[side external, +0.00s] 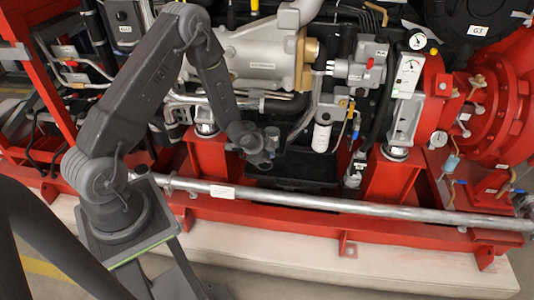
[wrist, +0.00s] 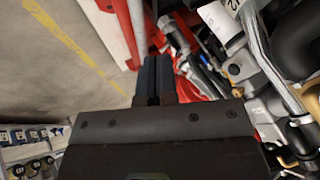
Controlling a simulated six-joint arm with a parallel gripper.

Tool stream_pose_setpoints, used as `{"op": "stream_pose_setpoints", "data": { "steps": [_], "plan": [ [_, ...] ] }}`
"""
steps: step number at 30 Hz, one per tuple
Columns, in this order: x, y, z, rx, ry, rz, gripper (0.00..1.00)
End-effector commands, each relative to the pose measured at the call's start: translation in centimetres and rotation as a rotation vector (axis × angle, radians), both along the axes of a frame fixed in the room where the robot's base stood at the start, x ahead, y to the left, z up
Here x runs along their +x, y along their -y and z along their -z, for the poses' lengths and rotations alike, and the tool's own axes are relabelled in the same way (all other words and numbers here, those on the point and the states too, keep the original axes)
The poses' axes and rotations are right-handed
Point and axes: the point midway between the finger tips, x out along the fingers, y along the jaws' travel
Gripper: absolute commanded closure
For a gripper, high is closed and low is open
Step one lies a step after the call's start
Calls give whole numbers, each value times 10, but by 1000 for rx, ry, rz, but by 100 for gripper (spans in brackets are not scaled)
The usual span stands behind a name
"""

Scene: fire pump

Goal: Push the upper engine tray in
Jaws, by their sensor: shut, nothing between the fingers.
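A black tray (side external: 305,170) sits low under the engine, between two red frame posts. A dark edge or second layer (side external: 290,186) shows just below it; I cannot tell clearly where the upper tray ends. My gripper (side external: 268,161) is at the tray's left end, in front of the engine, and partly covers that end. Whether it touches the tray cannot be told. In the wrist view my gripper's two dark fingers (wrist: 157,68) lie side by side, shut and empty. The tray is not clearly seen in the wrist view.
A silver pipe (side external: 300,199) with a white label runs along the red base frame (side external: 345,222) in front of the tray. Red posts (side external: 390,175) flank it. A white filter (side external: 322,135) and hoses hang above its right part. Open floor (wrist: 70,70) shows in the wrist view.

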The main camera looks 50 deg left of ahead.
Motion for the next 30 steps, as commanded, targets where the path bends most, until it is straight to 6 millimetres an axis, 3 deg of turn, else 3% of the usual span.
{"op": "stream_pose_setpoints", "data": {
  "steps": [4,7,12,15,19,23,30],
  "plan": [
    [-11,-15,-5,3,0,-7,100],
    [-31,-48,-5,9,2,-14,100],
    [-87,-109,-6,13,1,-16,100],
    [-120,-132,-7,8,1,-13,100],
    [-148,-147,-8,2,1,-7,100],
    [-157,-152,-6,-2,0,0,100],
    [-139,-153,20,-4,-1,4,100]
  ]
}}
